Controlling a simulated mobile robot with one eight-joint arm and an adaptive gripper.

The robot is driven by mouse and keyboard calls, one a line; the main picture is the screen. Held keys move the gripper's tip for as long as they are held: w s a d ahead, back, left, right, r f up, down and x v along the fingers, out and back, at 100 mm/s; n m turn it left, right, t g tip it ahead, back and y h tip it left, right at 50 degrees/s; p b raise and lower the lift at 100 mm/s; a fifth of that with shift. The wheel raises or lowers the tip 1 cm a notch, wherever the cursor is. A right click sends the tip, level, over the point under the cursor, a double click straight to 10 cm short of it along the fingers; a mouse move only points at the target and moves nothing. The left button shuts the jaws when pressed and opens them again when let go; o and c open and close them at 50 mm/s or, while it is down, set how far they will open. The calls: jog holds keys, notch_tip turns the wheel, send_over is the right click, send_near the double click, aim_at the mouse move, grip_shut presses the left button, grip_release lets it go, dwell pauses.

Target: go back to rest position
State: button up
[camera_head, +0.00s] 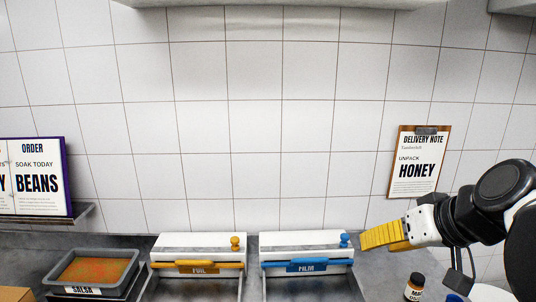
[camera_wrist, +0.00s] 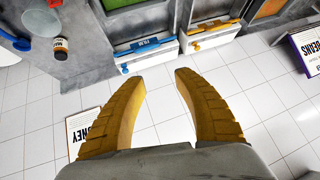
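My gripper (camera_head: 384,237) has yellow ribbed fingers and shows at the right in the head view, raised over the counter near the blue-railed dispenser. In the wrist view my gripper (camera_wrist: 160,78) has its two fingers spread well apart. Nothing is between the fingers; only white tiles show behind the gap. The gripper is open and empty and touches nothing that I can see.
White dispensers marked FOIL (camera_head: 200,255) and FILM (camera_head: 306,255) stand on the grey counter. A salsa tray (camera_head: 92,270) is at left, a brown jar (camera_head: 414,287) at lower right. A delivery-note clipboard (camera_head: 418,162) and order board (camera_head: 38,178) are at the wall.

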jog(key=s+f+h+b, duration=0.1)
jog(key=s+f+b, duration=0.2)
jog(key=f, duration=0.6)
jog(key=s+a+f+h+b, duration=0.1)
jog(key=f+b, duration=0.4)
jog(key=f, duration=0.5)
jog(key=s+a+f+h+b, duration=0.1)
jog(key=s+f+b, duration=0.3)
jog(key=f, duration=0.6)
jog(key=shift+s+a+m+g, duration=0.2)
jog(key=shift+s+m+g, duration=0.1)
jog(key=shift+m+g, duration=0.1)
